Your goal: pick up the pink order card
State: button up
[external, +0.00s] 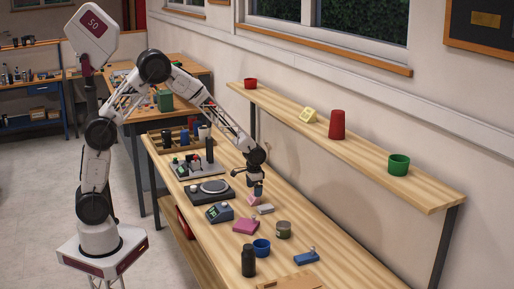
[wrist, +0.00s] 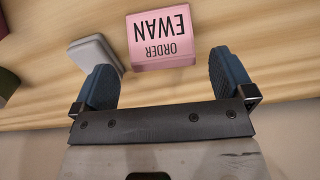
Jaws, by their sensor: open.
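The pink order card (wrist: 160,42) is a small thick block with "ORDER EWAN" on its face, upside down in the wrist view. It lies on the wooden bench. My gripper (wrist: 162,68) is open, with one blue finger on each side of the card's near end and nothing held.
A grey-white block (wrist: 97,54) lies left of the card, close to the left finger. A wall shelf (external: 360,141) runs behind.

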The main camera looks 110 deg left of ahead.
jog(key=shift+f, duration=0.1)
jog(key=shift+f, duration=2.55)
jog(key=c, duration=0.9)
jog(key=shift+r, duration=0.1)
jog(key=shift+r, duration=4.95)
